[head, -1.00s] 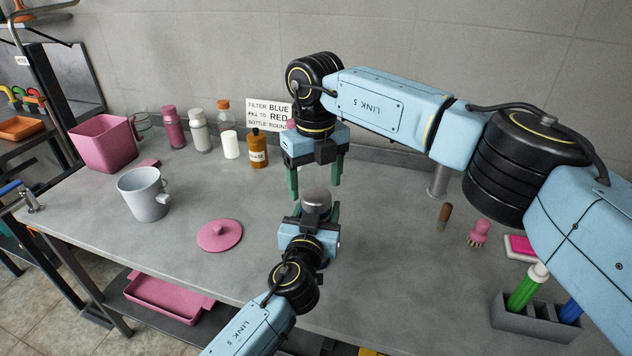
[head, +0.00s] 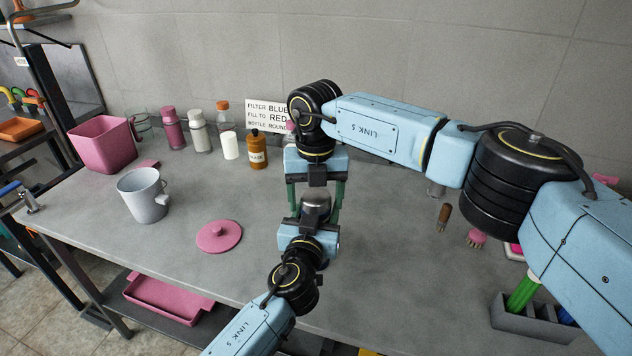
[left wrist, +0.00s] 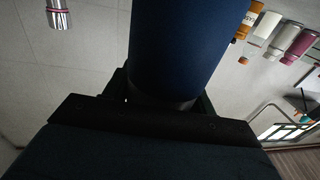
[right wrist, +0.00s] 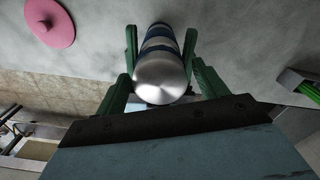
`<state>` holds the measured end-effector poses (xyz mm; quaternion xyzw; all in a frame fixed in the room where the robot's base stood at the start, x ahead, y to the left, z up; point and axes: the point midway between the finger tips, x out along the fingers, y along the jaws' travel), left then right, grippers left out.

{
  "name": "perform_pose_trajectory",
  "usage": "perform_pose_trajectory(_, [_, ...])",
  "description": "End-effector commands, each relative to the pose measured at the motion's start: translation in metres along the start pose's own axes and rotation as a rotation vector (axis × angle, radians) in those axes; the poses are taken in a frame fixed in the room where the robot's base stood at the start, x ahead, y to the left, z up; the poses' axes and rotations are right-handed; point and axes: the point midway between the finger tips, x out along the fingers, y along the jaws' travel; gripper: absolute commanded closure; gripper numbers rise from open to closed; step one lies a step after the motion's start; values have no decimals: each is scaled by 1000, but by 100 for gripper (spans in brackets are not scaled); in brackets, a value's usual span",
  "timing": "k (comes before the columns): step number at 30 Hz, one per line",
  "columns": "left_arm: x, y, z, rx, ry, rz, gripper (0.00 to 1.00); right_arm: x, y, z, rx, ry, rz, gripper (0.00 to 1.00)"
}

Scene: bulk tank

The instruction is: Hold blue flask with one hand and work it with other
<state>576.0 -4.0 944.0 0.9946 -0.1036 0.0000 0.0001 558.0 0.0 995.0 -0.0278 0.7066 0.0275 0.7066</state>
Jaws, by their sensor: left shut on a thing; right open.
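The blue flask fills the middle of the left wrist view (left wrist: 185,45) with its dark blue body. In the head view only its silver top (head: 315,203) shows; the grippers hide the rest. My left gripper (head: 315,222) is shut on the flask from below and holds it above the bench. My right gripper (head: 315,197) points down from above, open, with its green fingers on either side of the silver top. In the right wrist view the rounded silver top (right wrist: 160,78) sits between the right fingers, with gaps visible on both sides.
A pink lid (head: 219,236) and a grey mug (head: 144,194) stand left on the grey bench. Several bottles, including an amber bottle (head: 257,152), and a pink bin (head: 104,143) line the back. A grey rack (head: 538,322) with a green marker is at right.

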Motion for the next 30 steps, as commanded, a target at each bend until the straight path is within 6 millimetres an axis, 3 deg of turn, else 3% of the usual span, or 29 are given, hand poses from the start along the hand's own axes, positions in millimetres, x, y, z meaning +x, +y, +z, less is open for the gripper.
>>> perform_pose_trajectory(11, [0, -1, 1, 2, -2, -2, 100, 7, 0, 0, -1, -1, -1, 28])
perform_pose_trajectory(21, [0, -1, 1, 2, -2, -3, 100, 7, 0, 0, 0, -1, -1, 73])
perform_pose_trajectory(25, [0, -1, 1, 2, -2, -3, 100, 7, 0, 0, -39, -1, -1, 73])
perform_pose_trajectory(30, [0, -1, 1, 2, -2, -3, 100, 6, 0, 0, -218, -1, -1, 73])
